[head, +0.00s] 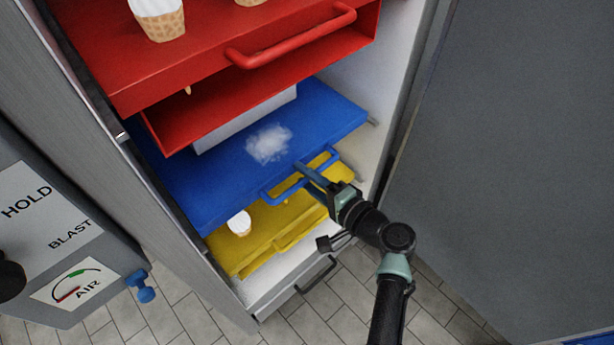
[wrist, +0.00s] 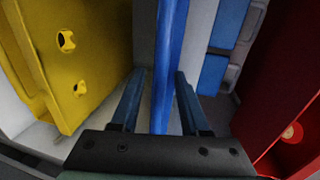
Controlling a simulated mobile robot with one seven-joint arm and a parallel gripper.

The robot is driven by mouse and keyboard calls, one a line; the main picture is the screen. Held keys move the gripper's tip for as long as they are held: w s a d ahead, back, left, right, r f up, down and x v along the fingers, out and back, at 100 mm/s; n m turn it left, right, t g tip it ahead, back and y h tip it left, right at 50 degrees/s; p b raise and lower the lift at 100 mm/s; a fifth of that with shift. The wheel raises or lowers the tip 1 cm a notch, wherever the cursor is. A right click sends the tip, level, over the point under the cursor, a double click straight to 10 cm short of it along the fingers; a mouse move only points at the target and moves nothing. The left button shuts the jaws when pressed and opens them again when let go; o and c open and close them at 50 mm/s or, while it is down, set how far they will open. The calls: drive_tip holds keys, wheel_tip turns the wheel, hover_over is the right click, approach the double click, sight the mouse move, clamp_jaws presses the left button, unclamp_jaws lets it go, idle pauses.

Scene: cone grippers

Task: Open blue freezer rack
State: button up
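The blue rack (head: 215,175) is a flat shelf in the freezer, between red racks above and a yellow rack below, with a white frosty patch on top. Its blue handle (head: 272,194) is on the front edge. My gripper (head: 311,174) reaches the handle from the front right. In the wrist view, the two fingers of my gripper (wrist: 160,74) stand apart on either side of a blue bar or edge (wrist: 168,60), with gaps visible. Whether this is the handle or the rack's edge is hard to tell. Contact is not visible.
Red racks (head: 215,60) with a red handle (head: 295,38) jut out above, holding cones. The yellow rack (head: 290,222) lies close below, with a white-topped cone (head: 239,223). The grey door (head: 500,150) stands open at right. A control panel (head: 50,225) is at left.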

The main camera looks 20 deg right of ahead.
clamp_jaws()
idle(1.2)
